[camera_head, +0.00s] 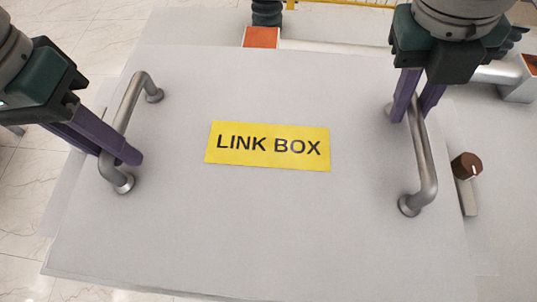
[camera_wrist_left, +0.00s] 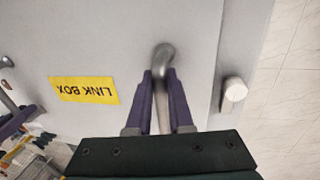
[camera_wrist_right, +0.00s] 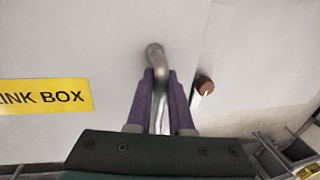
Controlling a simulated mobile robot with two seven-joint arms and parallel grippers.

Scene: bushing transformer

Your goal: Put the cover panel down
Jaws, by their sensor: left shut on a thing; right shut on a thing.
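The cover panel (camera_head: 255,225) is a large light grey plate with a yellow LINK BOX label (camera_head: 268,146) and a metal bar handle near each side. My left gripper (camera_head: 122,155) is shut on the left handle (camera_head: 132,95); the left wrist view shows its fingers on both sides of that bar (camera_wrist_left: 163,58). My right gripper (camera_head: 412,105) is shut on the right handle (camera_head: 424,165); the right wrist view shows that bar (camera_wrist_right: 155,58) between its fingers. The panel fills most of the head view. I cannot tell whether its underside touches anything.
A brown-capped knob (camera_head: 466,167) sits just right of the panel. A black ribbed part (camera_head: 266,12) and an orange-topped block (camera_head: 262,37) stand behind it. A yellow rail (camera_head: 350,3) is at the back. Tiled floor (camera_head: 30,170) is open at left.

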